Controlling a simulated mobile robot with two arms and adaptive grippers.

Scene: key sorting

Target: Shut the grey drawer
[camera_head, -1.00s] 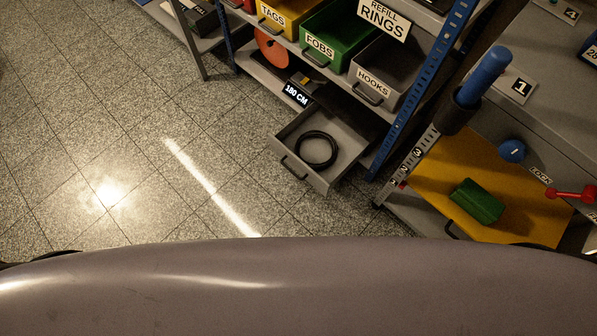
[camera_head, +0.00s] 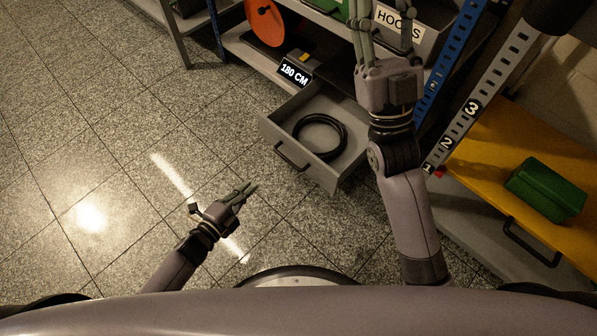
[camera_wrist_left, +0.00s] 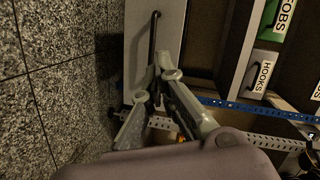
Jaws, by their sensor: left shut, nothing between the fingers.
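The grey drawer (camera_head: 345,172) stands pulled out from the bottom of the shelf unit, with a dark coiled ring (camera_head: 320,137) lying in it. Its black handle (camera_head: 291,158) is on the front, facing left and down. My left gripper (camera_head: 252,188) is shut and empty, in front of the drawer and apart from it. In the left wrist view, the left gripper's fingertips (camera_wrist_left: 160,62) are together, and the grey drawer front (camera_wrist_left: 143,50) with its upright handle (camera_wrist_left: 154,35) shows beyond them. My right gripper (camera_head: 383,12) is raised before the hooks bin, fingers spread, tips at the picture's top edge.
The hooks bin (camera_head: 424,42) is on the shelf above the drawer. A blue post (camera_head: 445,78) stands to its right. A yellow surface (camera_head: 490,140) with a green block (camera_head: 546,190) is at the right. A 180 CM sign (camera_head: 294,74) stands behind the drawer. The floor at left is clear.

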